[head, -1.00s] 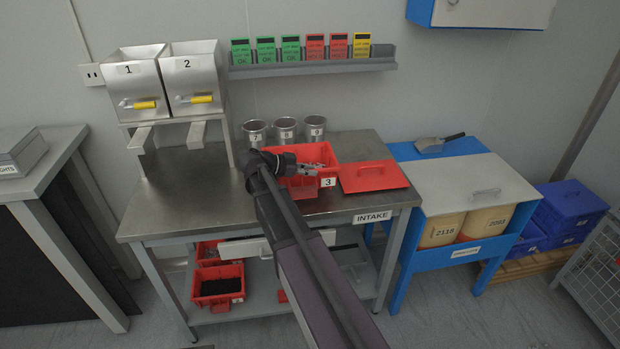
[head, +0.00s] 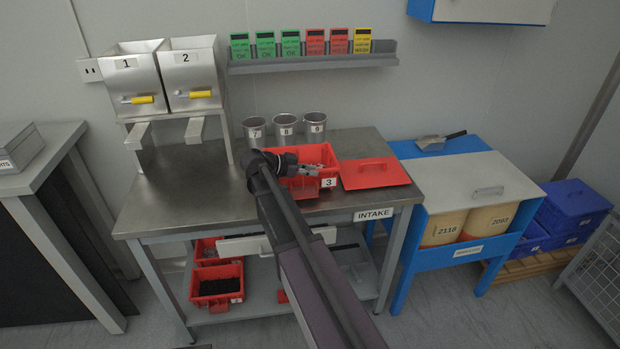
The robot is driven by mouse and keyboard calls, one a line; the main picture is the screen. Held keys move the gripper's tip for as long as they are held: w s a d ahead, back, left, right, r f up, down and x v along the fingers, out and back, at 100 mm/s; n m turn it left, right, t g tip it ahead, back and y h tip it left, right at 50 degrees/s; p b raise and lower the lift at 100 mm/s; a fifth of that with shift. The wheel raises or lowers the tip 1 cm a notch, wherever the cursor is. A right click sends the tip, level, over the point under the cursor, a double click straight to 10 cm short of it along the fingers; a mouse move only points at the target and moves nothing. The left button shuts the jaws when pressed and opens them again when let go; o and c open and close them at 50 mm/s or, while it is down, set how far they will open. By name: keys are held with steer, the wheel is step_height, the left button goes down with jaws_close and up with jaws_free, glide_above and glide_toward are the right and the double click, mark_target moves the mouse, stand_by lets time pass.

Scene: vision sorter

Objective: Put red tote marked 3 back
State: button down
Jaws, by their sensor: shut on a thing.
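The red tote marked 3 (head: 322,152) sits on the right part of the steel intake table (head: 200,185), or just above it; I cannot tell which. Its number label faces the front. My gripper (head: 308,168) is at the tote's near side and shut on it. My wrist hides the tote's left part, and the exact grip is small in the picture. A flat red lid (head: 374,176) with a handle lies on the table just right of the tote.
Three metal cups (head: 285,128) stand behind the tote. Two hoppers (head: 190,75) stand at the left back. More red totes (head: 217,285) are on the lower shelf. A blue stand (head: 405,150) adjoins at the right. The table's left part is clear.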

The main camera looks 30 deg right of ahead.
steer(key=shift+f, duration=0.4)
steer(key=c, duration=0.6)
jaws_free()
steer(key=shift+r, duration=0.1)
steer(key=p+v, duration=0.4)
steer(key=v, duration=0.8)
